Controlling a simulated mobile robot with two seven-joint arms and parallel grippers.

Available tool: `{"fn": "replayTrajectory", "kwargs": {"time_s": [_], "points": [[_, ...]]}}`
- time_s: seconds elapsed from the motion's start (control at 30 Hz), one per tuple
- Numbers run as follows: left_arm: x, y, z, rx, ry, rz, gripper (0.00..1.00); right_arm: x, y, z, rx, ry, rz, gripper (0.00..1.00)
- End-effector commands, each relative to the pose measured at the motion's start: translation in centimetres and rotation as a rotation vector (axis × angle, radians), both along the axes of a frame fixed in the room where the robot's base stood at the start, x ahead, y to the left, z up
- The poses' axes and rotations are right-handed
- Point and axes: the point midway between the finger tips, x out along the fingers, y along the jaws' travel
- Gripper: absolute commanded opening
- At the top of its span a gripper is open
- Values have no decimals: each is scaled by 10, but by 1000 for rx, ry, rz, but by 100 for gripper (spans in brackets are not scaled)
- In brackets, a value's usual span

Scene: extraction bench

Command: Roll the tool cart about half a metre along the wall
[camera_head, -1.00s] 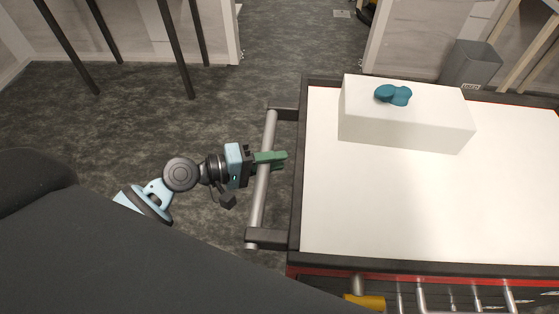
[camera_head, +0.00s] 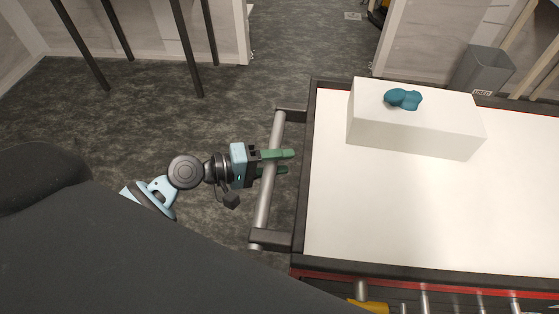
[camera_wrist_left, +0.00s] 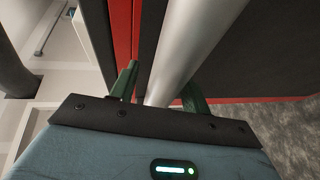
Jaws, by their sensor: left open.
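The tool cart (camera_head: 400,215) has a white top, a dark rim and red edging, and fills the right of the head view. Its silver push handle (camera_head: 263,208) runs along the cart's left end between two dark brackets. My left gripper (camera_head: 281,162) is at the handle, with its green fingers open and reaching past the bar. In the left wrist view the handle bar (camera_wrist_left: 190,45) passes between the two open fingers (camera_wrist_left: 160,88), with a gap visible beside it. My right gripper is not in view.
A white block (camera_head: 410,125) with a teal object (camera_head: 403,99) on it rests on the cart. A grey bin (camera_head: 482,68) stands behind the cart near the wall. Dark table legs (camera_head: 186,50) stand at the upper left. Dark carpet (camera_head: 120,125) left of the cart is clear.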

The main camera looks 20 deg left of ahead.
Motion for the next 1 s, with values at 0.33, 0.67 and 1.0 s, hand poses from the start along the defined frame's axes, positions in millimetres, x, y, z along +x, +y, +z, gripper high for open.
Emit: {"fn": "replayTrajectory", "kwargs": {"time_s": [0.33,0.67,1.0], "points": [[-32,38,5,4,6,-2,47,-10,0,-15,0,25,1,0],[-47,57,13,1,2,-2,47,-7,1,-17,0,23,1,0],[-47,57,13,1,1,-2,47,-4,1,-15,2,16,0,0]]}}
